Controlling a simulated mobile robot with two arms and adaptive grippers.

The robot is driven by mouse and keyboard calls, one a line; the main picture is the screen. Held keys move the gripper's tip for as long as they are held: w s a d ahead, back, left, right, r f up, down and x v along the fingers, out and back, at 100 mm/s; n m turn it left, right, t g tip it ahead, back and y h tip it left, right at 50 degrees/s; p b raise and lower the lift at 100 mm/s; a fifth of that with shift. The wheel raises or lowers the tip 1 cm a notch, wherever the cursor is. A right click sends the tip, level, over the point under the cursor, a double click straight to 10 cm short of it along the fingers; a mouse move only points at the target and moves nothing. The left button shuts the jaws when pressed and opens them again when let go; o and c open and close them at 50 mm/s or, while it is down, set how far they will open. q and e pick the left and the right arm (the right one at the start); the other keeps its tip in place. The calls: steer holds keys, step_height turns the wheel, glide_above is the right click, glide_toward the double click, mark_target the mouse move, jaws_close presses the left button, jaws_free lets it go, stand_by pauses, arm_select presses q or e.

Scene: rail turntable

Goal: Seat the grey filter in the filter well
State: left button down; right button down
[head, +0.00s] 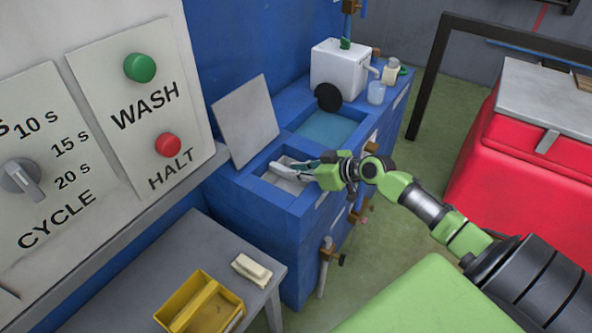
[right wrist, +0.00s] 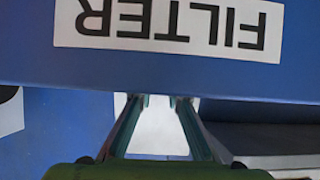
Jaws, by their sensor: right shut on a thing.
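The right gripper (head: 300,164) is at the near open compartment of the blue unit, its fingers pointing left. In the right wrist view its two fingers (right wrist: 158,101) are closed on a pale grey piece, the grey filter (right wrist: 158,132), which shows between them. The filter well (head: 292,181) is the open compartment with a pale inside, below the gripper; the gripper hides part of it. A white FILTER label (right wrist: 168,22) shows upside down on a blue face in the right wrist view. How deep the filter sits cannot be told. My left gripper is out of view.
A tilted grey lid (head: 246,120) stands behind the well. A water-filled basin (head: 326,130) and a white tank (head: 339,68) lie beyond. A yellow tray (head: 202,303) and a pale block (head: 251,268) are on the grey table at front. A red cabinet (head: 505,160) stands right.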

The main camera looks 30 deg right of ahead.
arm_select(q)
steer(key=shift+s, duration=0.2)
arm_select(e)
steer(key=shift+r, duration=0.15)
steer(key=c, duration=2)
jaws_free()
steer(key=shift+f, duration=0.2)
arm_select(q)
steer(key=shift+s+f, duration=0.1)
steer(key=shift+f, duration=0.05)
arm_select(e)
steer(key=shift+r, duration=0.15)
steer(key=v, duration=1.2)
steer(key=shift+r, duration=0.1)
